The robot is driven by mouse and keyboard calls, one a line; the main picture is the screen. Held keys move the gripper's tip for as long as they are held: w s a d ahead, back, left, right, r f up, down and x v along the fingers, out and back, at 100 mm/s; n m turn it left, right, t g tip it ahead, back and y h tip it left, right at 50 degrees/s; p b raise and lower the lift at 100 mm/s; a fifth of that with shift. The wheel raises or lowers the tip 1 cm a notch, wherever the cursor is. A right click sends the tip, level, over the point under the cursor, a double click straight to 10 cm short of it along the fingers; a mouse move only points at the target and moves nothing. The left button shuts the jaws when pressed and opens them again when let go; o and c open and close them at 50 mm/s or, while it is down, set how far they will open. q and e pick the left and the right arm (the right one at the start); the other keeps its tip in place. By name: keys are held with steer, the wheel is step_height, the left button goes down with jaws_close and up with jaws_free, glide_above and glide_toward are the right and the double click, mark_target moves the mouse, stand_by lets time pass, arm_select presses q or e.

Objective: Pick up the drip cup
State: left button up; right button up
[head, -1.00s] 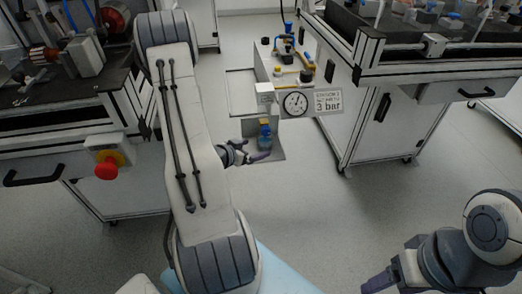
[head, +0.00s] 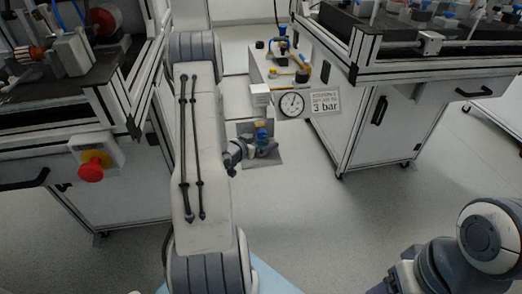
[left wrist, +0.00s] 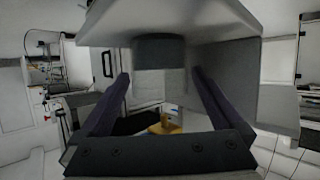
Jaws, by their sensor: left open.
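A small piece with a blue top and a yellow band (head: 262,134), which I take for the drip cup, stands over a grey plate below the gauge in the head view. My left gripper (head: 263,149) is right at it, its fingers partly covering its lower part. In the left wrist view my open left gripper (left wrist: 161,95) has one purple finger on each side. A dark-collared cylinder with a paler lower part (left wrist: 160,82) shows between them; I cannot tell whether they touch it. My right gripper (head: 378,288) is mostly cut off at the bottom edge.
A pressure gauge (head: 292,104) and a 3 bar sign (head: 325,102) sit just above and right of the cup. An emergency stop button (head: 91,168) is on the left bench. A white cabinet (head: 375,135) stands at right. The floor between is clear.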

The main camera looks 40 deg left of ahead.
arm_select(q)
steer(key=c, duration=1.3)
